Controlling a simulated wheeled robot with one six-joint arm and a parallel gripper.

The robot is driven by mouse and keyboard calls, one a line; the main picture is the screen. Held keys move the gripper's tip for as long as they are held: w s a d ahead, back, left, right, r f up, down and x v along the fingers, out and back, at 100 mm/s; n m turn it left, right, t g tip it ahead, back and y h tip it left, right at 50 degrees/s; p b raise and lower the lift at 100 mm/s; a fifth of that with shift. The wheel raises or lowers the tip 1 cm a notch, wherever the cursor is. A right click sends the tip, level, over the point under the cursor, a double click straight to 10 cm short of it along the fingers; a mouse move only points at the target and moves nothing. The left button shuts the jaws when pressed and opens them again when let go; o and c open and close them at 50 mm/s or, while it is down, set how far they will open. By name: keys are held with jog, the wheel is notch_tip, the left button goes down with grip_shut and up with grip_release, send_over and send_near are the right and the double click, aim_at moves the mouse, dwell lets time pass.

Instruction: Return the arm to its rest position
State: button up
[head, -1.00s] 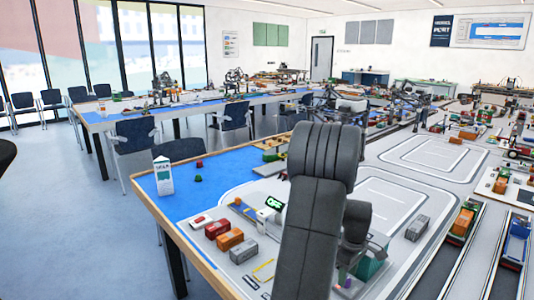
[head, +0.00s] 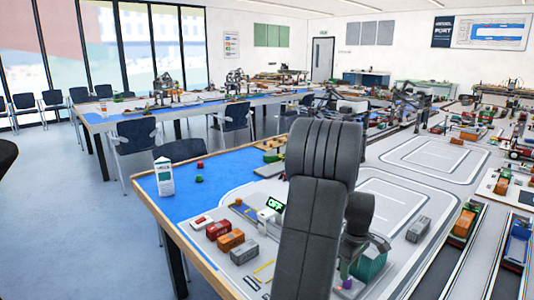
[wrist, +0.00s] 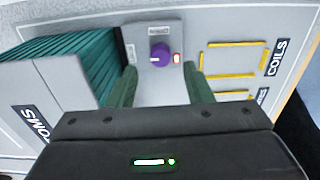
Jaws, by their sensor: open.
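My gripper (wrist: 160,78) shows in the wrist view as two green fingers, spread apart with nothing between their tips. A purple knob (wrist: 160,54) on a grey plate lies just beyond the tips, apart from them as far as I can tell. A small red-lit switch or lamp (wrist: 177,58) sits right of the knob. In the head view my dark grey arm rises in front of the table and bends down. My gripper's fingers are not clear there.
A teal ribbed container (wrist: 68,65) stands close left of the fingers, also seen in the head view (head: 372,268). Yellow-marked "COILS" bays (wrist: 232,58) lie right. A green "OFF" display (head: 275,204), containers (head: 230,241) and a white carton (head: 164,177) stand on the table.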

aim_at(348, 281)
notch_tip(348, 281, up, 9)
notch_tip(348, 281, down, 14)
jog(key=shift+r, duration=0.1)
jog(key=m, duration=0.2)
jog(key=shift+r+m, duration=0.1)
jog(key=shift+m, duration=0.2)
jog(key=m+p, duration=0.1)
jog(key=m, duration=1)
jog(key=shift+p, duration=0.4)
jog(key=shift+m+p, duration=0.55)
jog(key=shift+m, duration=1.75)
